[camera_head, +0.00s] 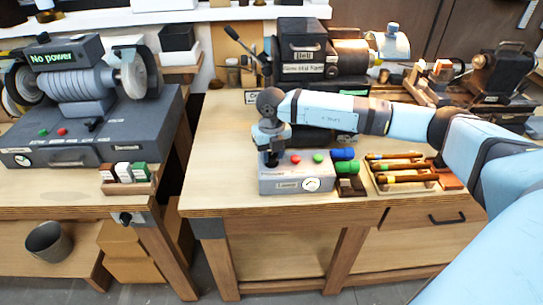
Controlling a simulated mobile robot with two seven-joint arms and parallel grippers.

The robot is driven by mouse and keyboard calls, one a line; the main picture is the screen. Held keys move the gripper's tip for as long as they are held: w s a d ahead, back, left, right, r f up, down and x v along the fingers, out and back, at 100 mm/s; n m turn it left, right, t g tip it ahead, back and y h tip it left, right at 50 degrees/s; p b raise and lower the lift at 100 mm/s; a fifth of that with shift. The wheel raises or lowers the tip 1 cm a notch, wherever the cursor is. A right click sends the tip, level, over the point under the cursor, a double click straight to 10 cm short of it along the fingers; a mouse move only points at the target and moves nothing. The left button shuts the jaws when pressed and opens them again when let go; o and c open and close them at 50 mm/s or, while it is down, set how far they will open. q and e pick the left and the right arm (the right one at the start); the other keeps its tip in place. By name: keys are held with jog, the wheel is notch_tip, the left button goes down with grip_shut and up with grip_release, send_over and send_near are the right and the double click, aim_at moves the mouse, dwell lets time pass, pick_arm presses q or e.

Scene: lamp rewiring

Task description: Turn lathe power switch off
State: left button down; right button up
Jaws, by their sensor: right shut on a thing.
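A grey control box (325,178) stands near the front edge of the right bench. It has a red button, a green button, a round white dial and a small label too small to read surely. A dark switch (271,159) stands up at the left of its top. My right gripper (271,149) points down over it and is shut on this switch, hiding much of it. The lathe (345,55) is behind, with a grey headstock and a copper-coloured cylinder, partly hidden by my right arm. My left gripper is out of view.
Blue and green cylinders (343,154) stand just right of the box. A tray (436,181) of wooden-handled tools is farther right. The left bench holds a grinder (80,85) with a "No power" sign. Bare bench top lies left of the box.

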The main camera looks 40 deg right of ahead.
jog(key=n+b, duration=0.2)
jog(key=n, duration=0.2)
jog(key=shift+n, duration=0.3)
jog(key=n+b, duration=0.1)
jog(key=n, duration=0.1)
jog(key=shift+n, duration=0.4)
jog(key=n+b, duration=0.1)
jog(key=n, duration=0.1)
jog(key=shift+n+b, duration=0.3)
jog(key=shift+b, duration=0.1)
jog(key=shift+n+b, duration=0.35)
jog(key=shift+n, duration=0.45)
jog(key=shift+n+b, duration=0.35)
jog(key=shift+n, duration=0.55)
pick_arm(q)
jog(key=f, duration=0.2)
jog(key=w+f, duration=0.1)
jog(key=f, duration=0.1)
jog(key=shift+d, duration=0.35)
pick_arm(e)
jog(key=shift+d+n, duration=0.1)
jog(key=shift+n, duration=0.3)
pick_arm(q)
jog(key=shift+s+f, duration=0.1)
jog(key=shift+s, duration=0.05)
pick_arm(e)
jog(key=shift+r, duration=0.1)
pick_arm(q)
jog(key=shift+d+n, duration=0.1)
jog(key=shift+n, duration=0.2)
